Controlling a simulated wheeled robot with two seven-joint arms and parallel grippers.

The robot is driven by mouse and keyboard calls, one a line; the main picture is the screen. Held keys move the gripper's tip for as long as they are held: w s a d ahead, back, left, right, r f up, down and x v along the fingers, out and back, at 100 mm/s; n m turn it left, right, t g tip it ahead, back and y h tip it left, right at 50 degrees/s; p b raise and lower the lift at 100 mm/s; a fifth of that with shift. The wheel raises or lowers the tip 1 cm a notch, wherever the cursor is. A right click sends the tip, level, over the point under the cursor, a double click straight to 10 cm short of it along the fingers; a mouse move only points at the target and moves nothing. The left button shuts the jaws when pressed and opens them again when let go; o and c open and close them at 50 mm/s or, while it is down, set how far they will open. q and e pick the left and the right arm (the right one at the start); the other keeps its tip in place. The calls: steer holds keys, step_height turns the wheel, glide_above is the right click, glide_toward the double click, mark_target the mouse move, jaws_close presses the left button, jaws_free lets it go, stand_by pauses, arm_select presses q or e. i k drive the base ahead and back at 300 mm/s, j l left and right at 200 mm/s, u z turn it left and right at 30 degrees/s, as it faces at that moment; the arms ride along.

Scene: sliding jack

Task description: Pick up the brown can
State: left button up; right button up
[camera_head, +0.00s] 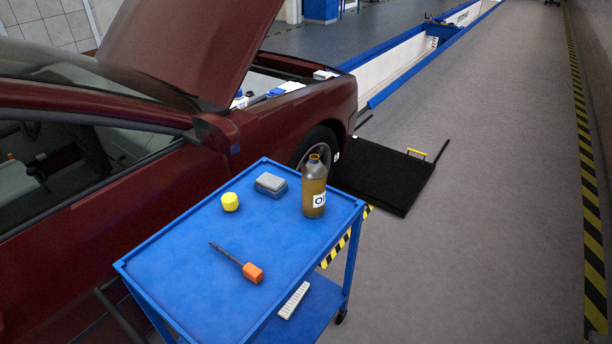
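The brown can (314,190) stands upright on the blue cart's top (190,255), near its back right corner. It looks like a bottle with a grey shoulder, an open-looking brown neck and a white label with dark letters, partly visible. Nothing is touching it. Neither of my grippers shows in the head view.
On the cart top lie a yellow cap (230,202), a grey block (270,185) and an orange-handled screwdriver (252,272). A white item (294,300) lies on the lower shelf. A dark red car (90,200) with its hood raised stands close at the left. Open floor (480,220) lies right.

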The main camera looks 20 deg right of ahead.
mark_target(314, 173)
steer(key=i+l, duration=0.1)
steer(key=l, duration=0.35)
steer(key=i+l, duration=0.15)
steer(key=l, duration=0.3)
steer(key=i+l, duration=0.1)
steer(key=l, duration=0.35)
steer(key=i+l, duration=0.1)
steer(key=l, duration=0.35)
steer(key=i+l, duration=0.1)
steer(key=l, duration=0.35)
steer(key=u, duration=0.05)
